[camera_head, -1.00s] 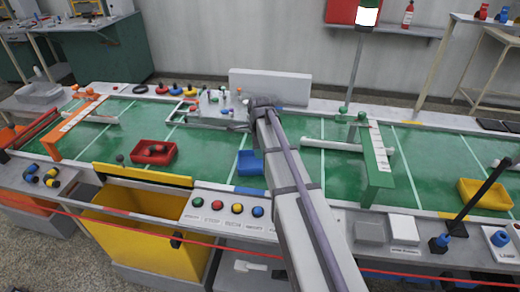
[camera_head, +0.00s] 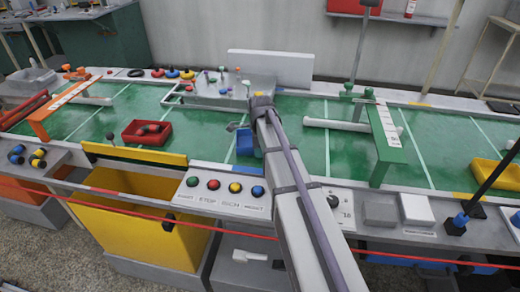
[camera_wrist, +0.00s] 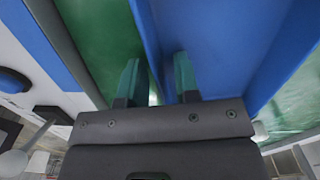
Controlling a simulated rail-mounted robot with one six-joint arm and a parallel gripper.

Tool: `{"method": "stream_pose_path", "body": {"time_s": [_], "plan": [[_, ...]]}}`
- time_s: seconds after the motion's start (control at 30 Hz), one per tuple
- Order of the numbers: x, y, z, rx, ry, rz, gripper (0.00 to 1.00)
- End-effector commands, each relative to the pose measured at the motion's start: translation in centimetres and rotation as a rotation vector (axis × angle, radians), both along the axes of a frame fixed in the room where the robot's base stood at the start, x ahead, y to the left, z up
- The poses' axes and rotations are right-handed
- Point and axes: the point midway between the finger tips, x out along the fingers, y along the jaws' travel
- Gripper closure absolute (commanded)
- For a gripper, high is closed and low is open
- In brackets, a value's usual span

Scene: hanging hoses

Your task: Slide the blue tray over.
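The blue tray (camera_head: 246,142) sits on the green work surface (camera_head: 200,135), partly hidden behind my arm in the head view. My gripper (camera_head: 238,128) is low at the tray's left side. My gripper (camera_wrist: 156,78) shows two teal fingers standing apart. One is over the green outside and one is on the tray's inner side, with the near blue wall between them. Whether the fingertips touch the wall is hard to tell.
A red tray (camera_head: 147,132) lies to the left. A green gate (camera_head: 382,140) and a white rail stand to the right. Buttons (camera_head: 257,190) line the front edge beside a yellow bin (camera_head: 140,215). Green surface is clear on both sides of the tray.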

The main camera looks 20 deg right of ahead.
Motion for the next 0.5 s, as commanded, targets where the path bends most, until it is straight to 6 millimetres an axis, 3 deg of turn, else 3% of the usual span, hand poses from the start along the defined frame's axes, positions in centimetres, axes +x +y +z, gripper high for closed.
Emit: {"method": "stream_pose_path", "body": {"time_s": [0.3, 0.5], "plan": [[0.00, 0.00, 0.00, 0.000, 0.000, 0.000, 1.00], [0.00, 0.00, -0.01, 0.000, 0.000, 0.000, 1.00]]}}
